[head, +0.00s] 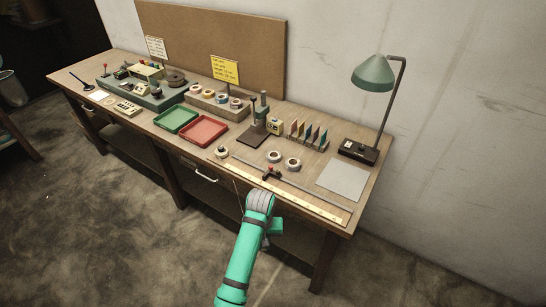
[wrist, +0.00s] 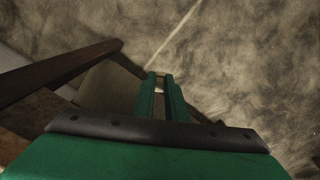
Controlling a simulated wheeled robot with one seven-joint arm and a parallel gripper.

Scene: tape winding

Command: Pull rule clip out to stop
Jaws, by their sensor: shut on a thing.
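My gripper (wrist: 160,84) is shut in the wrist view, its two green fingers close together. A small pale thing (wrist: 159,88) shows between the fingertips; I take it to be the rule clip, though its shape is too small to make out. In the head view my green arm reaches up to the bench's front edge and hides the fingers. A thin tan line (head: 238,189) runs down from the bench front towards my wrist.
The wooden bench (head: 150,127) holds green (head: 175,119) and red (head: 204,130) trays, tape rolls (head: 293,164), a press stand (head: 255,130), a grey sheet (head: 343,180) and a lamp (head: 375,75). A drawer handle (head: 205,178) juts from the front. The floor before the bench is clear.

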